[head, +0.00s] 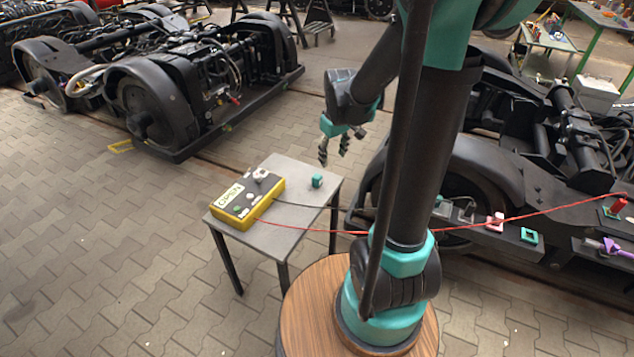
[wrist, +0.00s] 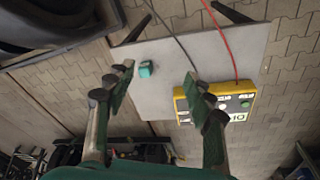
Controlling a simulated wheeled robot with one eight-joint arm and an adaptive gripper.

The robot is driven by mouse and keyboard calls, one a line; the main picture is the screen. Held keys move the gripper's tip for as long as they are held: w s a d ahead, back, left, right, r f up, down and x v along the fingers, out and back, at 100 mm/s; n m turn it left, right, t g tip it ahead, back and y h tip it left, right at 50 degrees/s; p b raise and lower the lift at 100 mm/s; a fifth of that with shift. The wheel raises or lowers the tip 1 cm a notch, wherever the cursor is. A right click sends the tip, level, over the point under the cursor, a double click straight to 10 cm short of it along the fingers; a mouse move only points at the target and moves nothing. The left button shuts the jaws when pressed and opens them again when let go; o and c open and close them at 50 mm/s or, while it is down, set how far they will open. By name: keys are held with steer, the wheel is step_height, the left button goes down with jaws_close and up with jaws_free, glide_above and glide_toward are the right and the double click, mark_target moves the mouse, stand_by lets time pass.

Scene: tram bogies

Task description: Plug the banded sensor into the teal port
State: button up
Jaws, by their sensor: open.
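A small teal block with a pale band, which looks like the banded sensor (head: 317,181), rests on the grey side table (head: 292,225). It also shows in the wrist view (wrist: 146,69), near the left finger. A teal square frame, apparently the teal port (head: 529,236), sits on the dark ledge of the bogie at the right; its centre looks dark and empty. My gripper (head: 334,153) is open and empty above the far side of the table, apart from the block.
A yellow control box (head: 236,214) stands on the table's left side. A red cable (head: 520,218) and a black cable run from it. A pink port (head: 494,222), red plug (head: 617,206) and purple plug (head: 610,246) are near the teal port. Another bogie (head: 160,100) stands left.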

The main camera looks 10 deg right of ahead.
steer(key=w+a+f+n+g, duration=0.1)
steer(key=w+n, duration=0.1)
steer(key=w, duration=0.5)
steer(key=w+a+f+n+g, duration=0.1)
steer(key=w+f+n, duration=0.1)
steer(key=w, duration=0.4)
steer(key=shift+w+f+n, duration=0.25)
steer(key=shift+w+n, duration=0.15)
glide_toward(317, 175)
steer(key=f, duration=0.5)
steer(key=shift+s+d+f, duration=0.1)
steer(key=shift+s+d, duration=0.15)
steer(key=shift+d, duration=0.05)
steer(key=shift+w+a+f, duration=0.1)
steer(key=shift+a+f, duration=0.05)
steer(key=shift+f, duration=1.15)
steer(key=shift+a+f, duration=0.15)
steer(key=shift+f, duration=1.15)
steer(key=shift+c, duration=0.3)
steer(key=c, duration=1.1)
